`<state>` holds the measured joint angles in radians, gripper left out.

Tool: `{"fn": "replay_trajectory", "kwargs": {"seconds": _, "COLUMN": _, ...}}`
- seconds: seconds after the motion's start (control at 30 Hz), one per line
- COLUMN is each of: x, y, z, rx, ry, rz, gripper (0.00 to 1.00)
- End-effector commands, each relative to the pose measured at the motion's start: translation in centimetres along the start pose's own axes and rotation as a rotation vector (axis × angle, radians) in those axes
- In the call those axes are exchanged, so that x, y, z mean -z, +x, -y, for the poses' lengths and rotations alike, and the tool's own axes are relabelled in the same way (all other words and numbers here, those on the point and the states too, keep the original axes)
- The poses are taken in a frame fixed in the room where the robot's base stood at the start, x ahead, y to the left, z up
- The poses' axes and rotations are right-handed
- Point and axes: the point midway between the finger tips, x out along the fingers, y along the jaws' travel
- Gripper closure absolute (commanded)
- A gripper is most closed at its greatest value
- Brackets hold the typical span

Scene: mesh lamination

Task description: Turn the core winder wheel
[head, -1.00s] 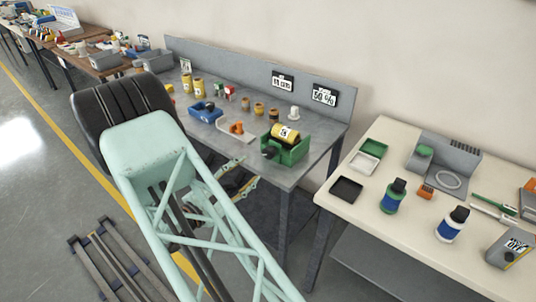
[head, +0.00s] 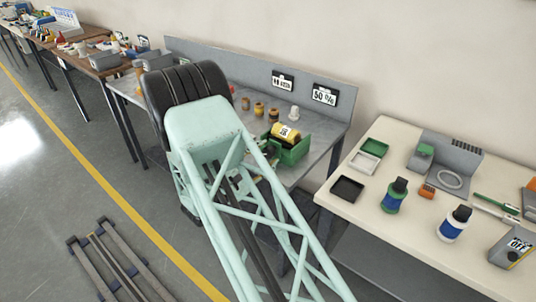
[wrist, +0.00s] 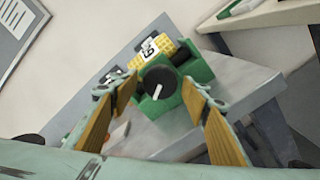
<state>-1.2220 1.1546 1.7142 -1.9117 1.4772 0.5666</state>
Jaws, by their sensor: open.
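The core winder (head: 292,154) is a green cradle holding a yellow roll with a white label, near the right end of the grey bench. In the wrist view, the core winder (wrist: 198,70) has a black round wheel (wrist: 158,80) with a pale handle on its near face. My gripper (wrist: 150,92) is open, with one tan-padded finger on each side of the wheel in the picture. Nothing is between the fingers, and I cannot tell how far the wheel is beyond the tips. In the head view my arm hides most of the gripper and the wheel.
The grey bench (head: 318,135) also carries several small brown jars and a white item (head: 294,113). A cream table (head: 385,215) with bottles and trays stands to the right. A back panel with signs rises behind the bench.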

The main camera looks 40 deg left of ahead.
Motion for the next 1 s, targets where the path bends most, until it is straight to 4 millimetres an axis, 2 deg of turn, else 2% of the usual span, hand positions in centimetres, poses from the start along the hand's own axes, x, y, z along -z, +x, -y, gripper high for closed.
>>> {"fn": "replay_trajectory", "kwargs": {"seconds": 0.2, "x": 0.02, "y": 1.09, "z": -0.02, "rx": 0.000, "ry": 0.000, "rz": 0.000, "gripper": 0.57}}
{"fn": "replay_trajectory", "kwargs": {"seconds": 0.53, "x": 0.00, "y": 1.23, "z": -0.03, "rx": 0.000, "ry": 0.000, "rz": 0.000, "gripper": 0.57}}
{"fn": "replay_trajectory", "kwargs": {"seconds": 0.8, "x": -0.01, "y": 1.23, "z": -0.02, "rx": 0.000, "ry": 0.000, "rz": 0.000, "gripper": 0.81}}
{"fn": "replay_trajectory", "kwargs": {"seconds": 1.0, "x": -0.01, "y": 1.22, "z": -0.01, "rx": 0.000, "ry": -0.003, "rz": 0.000, "gripper": 0.82}}
